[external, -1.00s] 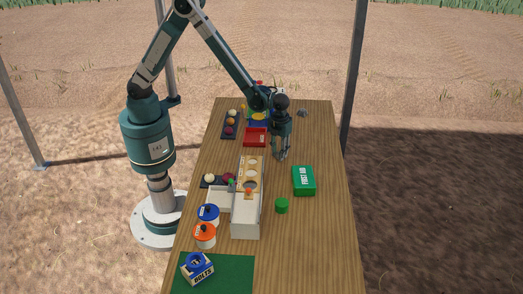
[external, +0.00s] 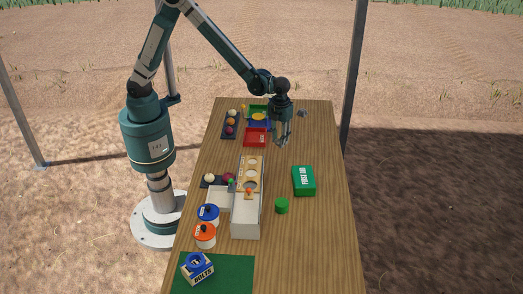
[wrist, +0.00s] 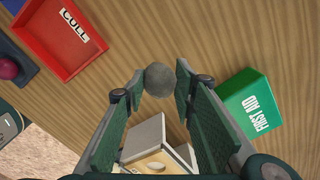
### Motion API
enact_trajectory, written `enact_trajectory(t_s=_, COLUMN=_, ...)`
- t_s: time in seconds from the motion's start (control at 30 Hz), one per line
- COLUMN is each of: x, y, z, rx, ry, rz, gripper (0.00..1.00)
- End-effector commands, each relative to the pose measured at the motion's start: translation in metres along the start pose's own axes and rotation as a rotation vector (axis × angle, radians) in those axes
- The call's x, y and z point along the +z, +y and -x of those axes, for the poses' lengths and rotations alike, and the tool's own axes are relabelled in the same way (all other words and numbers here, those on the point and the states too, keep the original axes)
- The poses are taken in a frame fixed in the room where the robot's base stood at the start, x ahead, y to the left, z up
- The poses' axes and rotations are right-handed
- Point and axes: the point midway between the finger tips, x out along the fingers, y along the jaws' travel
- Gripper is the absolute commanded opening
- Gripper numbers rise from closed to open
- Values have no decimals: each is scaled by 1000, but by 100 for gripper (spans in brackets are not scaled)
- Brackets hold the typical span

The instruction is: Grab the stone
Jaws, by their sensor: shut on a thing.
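The stone (wrist: 159,79) is a round grey lump, seen in the wrist view between the tips of my gripper's two green pads. My gripper (wrist: 160,82) is shut on it, with a pad touching each side. In the external view my gripper (external: 283,143) points down over the wooden table, to the right of the red tray. The stone is too small to make out between the fingers there.
The red CULL tray (external: 255,137) lies to the left of my gripper. A green first aid box (external: 304,181) is nearer the camera, and a white box with a holed wooden top (external: 246,222) stands mid-table. A small dark lump (external: 303,113) lies at the far right.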

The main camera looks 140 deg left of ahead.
Motion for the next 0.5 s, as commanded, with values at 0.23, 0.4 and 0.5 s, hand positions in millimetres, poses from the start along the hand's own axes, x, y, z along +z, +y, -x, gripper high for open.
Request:
enact_trajectory(t_s=0.23, x=0, y=0, z=13, rx=0, ry=0, rz=0, gripper=12)
enact_trajectory(t_s=0.4, x=0, y=0, z=14, rx=0, ry=0, rz=0, gripper=12)
enact_trajectory(t_s=0.5, x=0, y=0, z=14, rx=0, ry=0, rz=0, gripper=12)
